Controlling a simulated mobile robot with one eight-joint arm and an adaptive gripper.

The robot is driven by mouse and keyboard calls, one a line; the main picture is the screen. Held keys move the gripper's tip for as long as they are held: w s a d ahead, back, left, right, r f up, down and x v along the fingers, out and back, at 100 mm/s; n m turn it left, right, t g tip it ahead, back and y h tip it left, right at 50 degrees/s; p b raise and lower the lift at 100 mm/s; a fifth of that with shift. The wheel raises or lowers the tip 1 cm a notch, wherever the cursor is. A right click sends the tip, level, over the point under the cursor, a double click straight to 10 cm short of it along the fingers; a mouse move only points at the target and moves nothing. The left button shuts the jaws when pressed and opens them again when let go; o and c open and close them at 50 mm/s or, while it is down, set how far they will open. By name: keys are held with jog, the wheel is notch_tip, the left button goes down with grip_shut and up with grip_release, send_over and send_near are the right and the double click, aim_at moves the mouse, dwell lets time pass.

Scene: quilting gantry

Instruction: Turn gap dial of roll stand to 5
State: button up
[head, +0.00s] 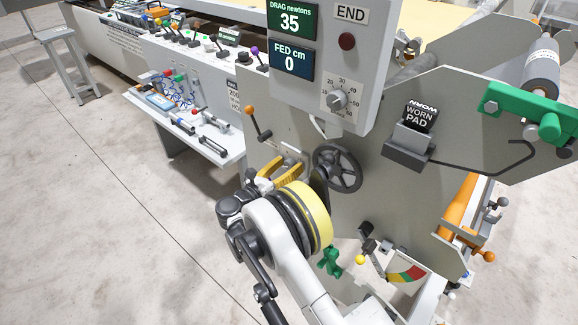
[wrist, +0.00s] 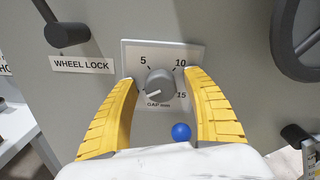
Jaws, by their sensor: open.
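The gap dial (wrist: 160,84) is a round grey knob on a pale plate (wrist: 135,52) marked 5, 10, 15 and "GAP mm". Its white mark appears to point to the lower left, away from the 5 at upper left. My gripper (wrist: 161,78) is open, with one yellow finger on each side of the dial. I see a gap between the fingers and the knob, and cannot tell how far the tips are from the plate. In the head view my gripper (head: 284,170) is at the roll stand's grey side panel (head: 370,195), and the dial is mostly hidden there.
A dark lever (wrist: 68,32) stands above the "WHEEL LOCK" label (wrist: 82,65), left of the dial. A blue ball (wrist: 181,132) shows below the dial, between the fingers. A black handwheel (head: 337,168) is close on the right. A control box (head: 372,60) hangs above.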

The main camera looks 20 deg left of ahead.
jog(key=c, duration=1.2)
jog(key=shift+o, duration=0.2)
jog(key=shift+m, duration=0.3)
jog(key=m, duration=0.3)
jog(key=shift+d, duration=0.1)
jog(key=m, duration=0.8)
jog(key=shift+d+m, duration=0.1)
jog(key=shift+m, duration=2)
